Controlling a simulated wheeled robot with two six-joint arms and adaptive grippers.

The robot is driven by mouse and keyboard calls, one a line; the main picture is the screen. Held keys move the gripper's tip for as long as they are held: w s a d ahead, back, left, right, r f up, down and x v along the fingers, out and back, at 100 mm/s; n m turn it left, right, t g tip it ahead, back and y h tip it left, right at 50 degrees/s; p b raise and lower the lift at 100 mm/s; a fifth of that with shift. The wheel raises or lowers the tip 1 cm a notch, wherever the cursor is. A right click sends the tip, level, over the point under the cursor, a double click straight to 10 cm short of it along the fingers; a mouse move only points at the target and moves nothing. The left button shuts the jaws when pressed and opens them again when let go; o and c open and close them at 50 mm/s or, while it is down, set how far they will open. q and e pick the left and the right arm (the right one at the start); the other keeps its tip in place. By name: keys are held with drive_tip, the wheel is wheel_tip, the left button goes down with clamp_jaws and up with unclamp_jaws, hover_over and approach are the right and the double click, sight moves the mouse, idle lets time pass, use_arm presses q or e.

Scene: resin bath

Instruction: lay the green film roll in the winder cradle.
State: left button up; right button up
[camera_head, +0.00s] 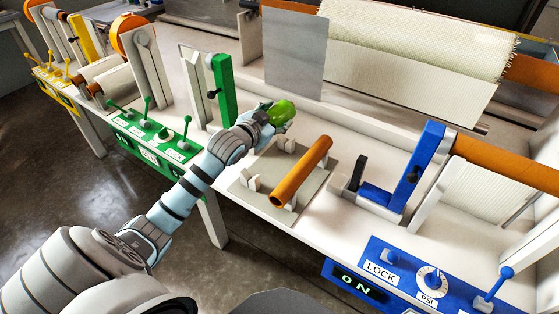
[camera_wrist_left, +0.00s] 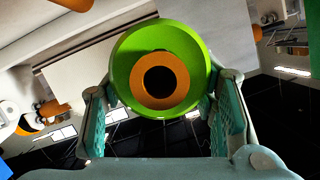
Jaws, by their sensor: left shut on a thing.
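The green film roll (camera_head: 284,112) is in my left gripper (camera_head: 270,117), above the white bench in the head view. The left wrist view shows the roll's round end (camera_wrist_left: 190,45), with an orange ring around a dark core hole. The two fingers (camera_wrist_left: 160,100) stand on either side of the roll, shut on it. A grey plate (camera_head: 268,160) with white upright supports, which looks like the winder cradle, lies just below and in front of the gripper. The left pair of supports (camera_head: 252,183) looks empty. The roll is apart from them. My right gripper is out of view.
An orange tube (camera_head: 301,172) lies along the right part of the plate. A green upright bracket (camera_head: 222,90) stands left of the gripper, a blue bracket (camera_head: 412,175) to the right. A grey sheet (camera_head: 294,55) hangs behind. Control panels line the front edge.

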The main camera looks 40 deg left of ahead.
use_arm(q)
wheel_tip(320, 180, down, 14)
drive_tip(key=b, duration=0.3)
drive_tip(key=shift+f, duration=0.15)
drive_tip(key=shift+f+b, duration=0.5)
drive_tip(key=shift+f, duration=0.05)
drive_tip(key=o, duration=1.3)
drive_tip(key=shift+o, duration=0.6)
